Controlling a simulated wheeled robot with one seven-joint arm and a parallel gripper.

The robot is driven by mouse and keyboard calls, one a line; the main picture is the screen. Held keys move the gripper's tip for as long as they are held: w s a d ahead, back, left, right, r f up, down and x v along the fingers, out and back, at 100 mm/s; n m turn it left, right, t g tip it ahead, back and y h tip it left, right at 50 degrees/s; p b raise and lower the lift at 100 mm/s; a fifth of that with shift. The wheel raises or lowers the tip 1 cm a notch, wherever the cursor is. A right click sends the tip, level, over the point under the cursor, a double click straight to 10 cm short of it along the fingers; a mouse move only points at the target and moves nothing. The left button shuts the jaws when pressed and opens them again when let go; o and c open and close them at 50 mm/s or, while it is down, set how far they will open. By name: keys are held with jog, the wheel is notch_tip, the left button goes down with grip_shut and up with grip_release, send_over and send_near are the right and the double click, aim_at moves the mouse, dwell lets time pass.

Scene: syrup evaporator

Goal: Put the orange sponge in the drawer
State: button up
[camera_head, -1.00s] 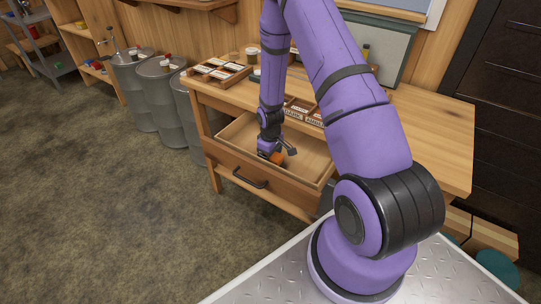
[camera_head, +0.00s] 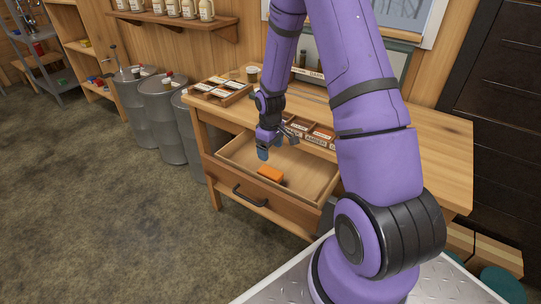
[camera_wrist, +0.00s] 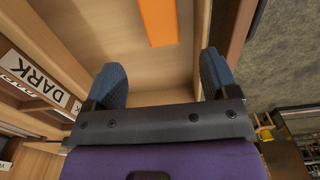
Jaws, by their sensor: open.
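The orange sponge (camera_head: 271,174) lies on the floor of the open drawer (camera_head: 312,186), near its front. It also shows at the top of the wrist view (camera_wrist: 158,20), cut off by the frame edge. My gripper (camera_head: 272,146) is above the drawer, apart from the sponge. In the wrist view its two blue fingers (camera_wrist: 160,85) are spread wide with nothing between them. The drawer is pulled out of the wooden table; its right end is partly hidden by my arm.
Boxes with labelled dividers (camera_head: 318,134) stand on the table (camera_head: 440,150) behind the drawer. A sample tray (camera_head: 220,90) is at the table's left. Grey metal drums (camera_head: 160,115) stand left of the table. The floor in front is clear.

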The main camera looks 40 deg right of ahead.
jog(key=s+a+r+m+t, duration=0.1)
jog(key=s+a+r, duration=0.1)
jog(key=r, duration=0.6)
jog(key=s+a+r+t, duration=0.1)
jog(key=s+a+r, duration=0.1)
jog(key=r, duration=0.7)
jog(key=s+a+r+m, duration=0.1)
jog(key=s+a+r, duration=0.15)
jog(key=r, duration=0.55)
jog(key=s+a+r+m+t, duration=0.1)
jog(key=s+a+r, duration=0.2)
jog(key=s+r, duration=0.3)
jog(key=s+a+r+m+t, duration=0.1)
jog(key=s+r, duration=0.6)
jog(key=s, duration=0.7)
jog(key=a+t, duration=0.1)
jog(key=a, duration=0.1)
jog(key=shift+a+r, duration=0.15)
jog(key=shift+a, duration=0.15)
jog(key=shift+c, duration=0.2)
